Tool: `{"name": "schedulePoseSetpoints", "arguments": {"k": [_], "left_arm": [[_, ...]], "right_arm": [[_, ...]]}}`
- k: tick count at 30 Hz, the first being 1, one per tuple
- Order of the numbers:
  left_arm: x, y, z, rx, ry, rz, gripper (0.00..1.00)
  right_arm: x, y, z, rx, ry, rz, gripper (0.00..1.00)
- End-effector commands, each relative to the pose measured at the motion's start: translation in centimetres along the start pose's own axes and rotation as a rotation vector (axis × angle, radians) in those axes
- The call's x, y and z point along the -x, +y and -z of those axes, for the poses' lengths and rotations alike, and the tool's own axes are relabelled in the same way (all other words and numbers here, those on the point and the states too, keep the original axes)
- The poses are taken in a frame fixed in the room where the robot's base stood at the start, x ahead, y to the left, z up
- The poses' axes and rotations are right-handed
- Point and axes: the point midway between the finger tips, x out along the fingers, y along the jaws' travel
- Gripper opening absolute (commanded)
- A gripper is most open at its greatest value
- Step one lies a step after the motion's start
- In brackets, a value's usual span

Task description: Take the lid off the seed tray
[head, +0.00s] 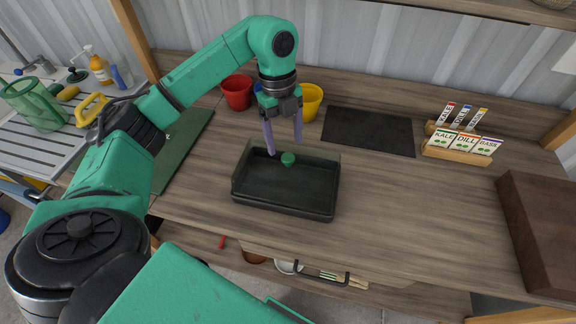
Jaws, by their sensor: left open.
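The seed tray (285,205) is a dark, shallow rectangular box on the wooden bench in the head view. A see-through dark lid (320,162) with a green knob (288,158) seems to cover it; the lid's exact edges are hard to make out. My left gripper (284,148) points down from above, its two purple-grey fingers apart. The fingertips are near the green knob, just behind it and to either side in the picture. Whether they touch anything cannot be told. My right gripper does not show.
A red pot (237,92) and a yellow pot (309,101) stand behind my gripper. A dark mat (368,131) lies to the right, with a seed packet rack (460,155) beyond it. A brown box (540,235) stands far right. Bench right of the tray is clear.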

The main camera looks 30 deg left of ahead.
Motion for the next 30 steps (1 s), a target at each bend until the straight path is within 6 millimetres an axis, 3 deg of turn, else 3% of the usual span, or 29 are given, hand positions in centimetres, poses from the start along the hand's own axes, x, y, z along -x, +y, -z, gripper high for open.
{"name": "schedulePoseSetpoints", "arguments": {"k": [4, 7, 14, 20, 30], "left_arm": [[-2.1, -0.2, 0.2, -0.001, 0.004, -0.006, 0.75], [-4.1, -0.2, 0.1, -0.001, 0.001, -0.003, 0.75], [-4.8, -0.3, 0.0, -0.001, 0.000, 0.000, 0.75], [-4.8, -0.3, 0.0, -0.001, 0.000, 0.000, 0.02], [-4.7, -0.3, 0.0, -0.001, 0.000, 0.000, 0.00]], "right_arm": [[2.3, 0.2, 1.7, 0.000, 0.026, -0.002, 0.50], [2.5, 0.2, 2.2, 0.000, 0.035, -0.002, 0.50], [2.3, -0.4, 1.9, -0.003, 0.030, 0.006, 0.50], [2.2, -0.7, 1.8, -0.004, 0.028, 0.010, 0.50], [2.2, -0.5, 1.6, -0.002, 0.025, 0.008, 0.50]]}}
